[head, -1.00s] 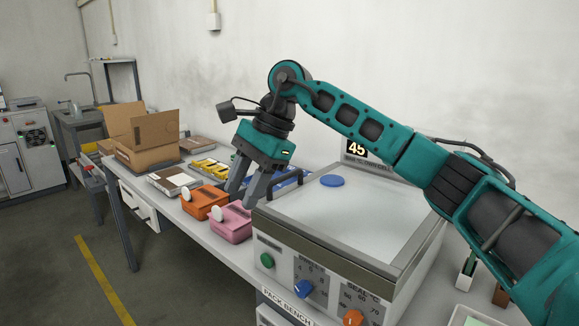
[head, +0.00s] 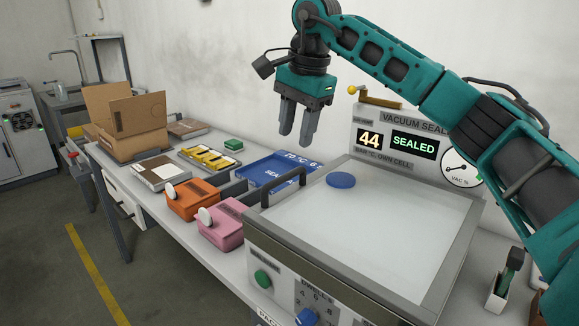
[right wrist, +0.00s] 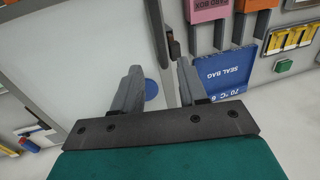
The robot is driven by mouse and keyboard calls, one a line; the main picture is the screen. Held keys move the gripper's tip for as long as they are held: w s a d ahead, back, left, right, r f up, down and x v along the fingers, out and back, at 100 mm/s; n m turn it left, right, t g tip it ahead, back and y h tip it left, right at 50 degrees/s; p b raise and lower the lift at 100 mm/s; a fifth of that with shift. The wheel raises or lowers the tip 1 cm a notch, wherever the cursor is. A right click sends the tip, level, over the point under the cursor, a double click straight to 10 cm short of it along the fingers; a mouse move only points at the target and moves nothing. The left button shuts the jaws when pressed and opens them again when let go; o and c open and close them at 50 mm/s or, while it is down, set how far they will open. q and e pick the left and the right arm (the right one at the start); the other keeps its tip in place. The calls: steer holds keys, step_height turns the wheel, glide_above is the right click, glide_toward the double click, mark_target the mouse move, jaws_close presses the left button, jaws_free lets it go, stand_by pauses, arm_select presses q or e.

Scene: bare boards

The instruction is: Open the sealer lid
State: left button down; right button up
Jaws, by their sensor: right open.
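The vacuum sealer stands on the bench with its pale translucent lid (head: 400,220) down and flat. A dark bar handle (head: 284,184) rises at the lid's left edge, and a blue disc (head: 340,180) shows on the lid. In the right wrist view the lid (right wrist: 95,35), disc (right wrist: 151,90) and handle (right wrist: 173,40) show beyond my fingers. My right gripper (head: 295,138) hangs open and empty, fingers down, above and behind the handle and apart from it. It also shows in the right wrist view (right wrist: 158,72). My left gripper is out of view.
A back panel reads 44 and SEALED (head: 413,145), beside a round gauge (head: 461,168). Left of the sealer are a pink box (head: 221,226), an orange box (head: 192,200), a blue mat (head: 265,172), a yellow-filled tray (head: 208,158) and a cardboard box (head: 130,125).

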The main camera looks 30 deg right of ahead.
mark_target(288, 174)
steer(key=f, duration=0.3)
steer(key=w+f, duration=0.1)
steer(key=f, duration=0.4)
steer(key=shift+w+a+f, duration=0.25)
steer(key=shift+w+f, duration=0.1)
steer(key=shift+f, duration=0.05)
steer(key=shift+c, duration=0.4)
jaws_close()
